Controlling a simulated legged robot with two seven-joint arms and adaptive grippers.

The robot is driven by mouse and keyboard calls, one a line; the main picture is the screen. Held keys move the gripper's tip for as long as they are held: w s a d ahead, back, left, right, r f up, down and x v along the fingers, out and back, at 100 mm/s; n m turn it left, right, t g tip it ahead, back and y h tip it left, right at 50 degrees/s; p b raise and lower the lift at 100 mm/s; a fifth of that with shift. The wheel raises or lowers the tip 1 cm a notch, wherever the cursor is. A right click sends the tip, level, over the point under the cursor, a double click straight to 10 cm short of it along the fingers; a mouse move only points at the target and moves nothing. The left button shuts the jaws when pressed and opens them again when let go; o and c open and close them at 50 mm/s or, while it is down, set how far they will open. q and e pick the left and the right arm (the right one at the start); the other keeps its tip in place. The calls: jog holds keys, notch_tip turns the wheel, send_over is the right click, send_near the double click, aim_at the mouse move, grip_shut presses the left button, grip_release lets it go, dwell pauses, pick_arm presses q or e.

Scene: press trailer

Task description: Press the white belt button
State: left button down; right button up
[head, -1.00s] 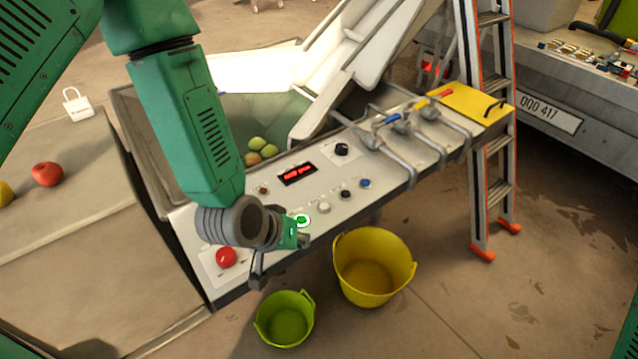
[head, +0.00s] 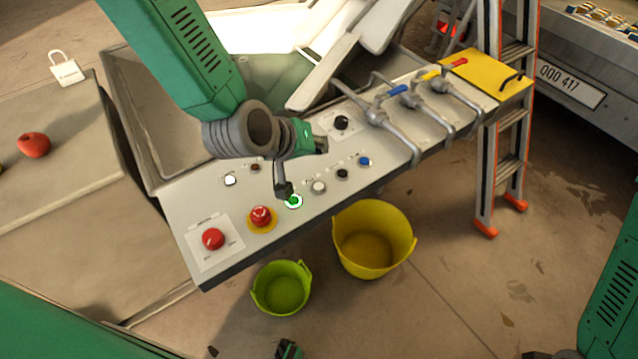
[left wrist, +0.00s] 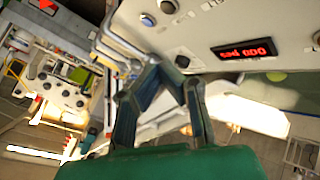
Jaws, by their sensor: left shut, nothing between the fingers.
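The control panel (head: 215,205) holds two whitish buttons. One white button (head: 230,180) is at the left, behind the red emergency knob. A greyish-white button (head: 319,187) is in the front row, between a green-lit button (head: 293,201) and a black one. Their labels are too small to read, so I cannot tell which is the belt button. My left gripper (head: 285,188) is shut and empty, over the panel near the green-lit button; contact is unclear. Its fingers also show in the left wrist view (left wrist: 168,85). A small dark part at the bottom edge may be my right gripper (head: 288,350).
A red emergency knob (head: 260,216) and a red switch (head: 213,239) are at the panel's front left. A blue button (head: 364,161) is at the right. Pipes with coloured valves (head: 398,90) rise behind. Yellow (head: 372,245) and green (head: 281,288) buckets stand below.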

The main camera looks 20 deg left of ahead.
aim_at(319, 186)
pick_arm(q)
notch_tip(319, 186, down, 7)
jog(key=b, duration=0.6)
jog(key=shift+f, duration=0.1)
jog(key=shift+f+b, duration=0.4)
jog(key=shift+f, duration=0.35)
dwell(0.5)
jog(key=shift+f, duration=0.35)
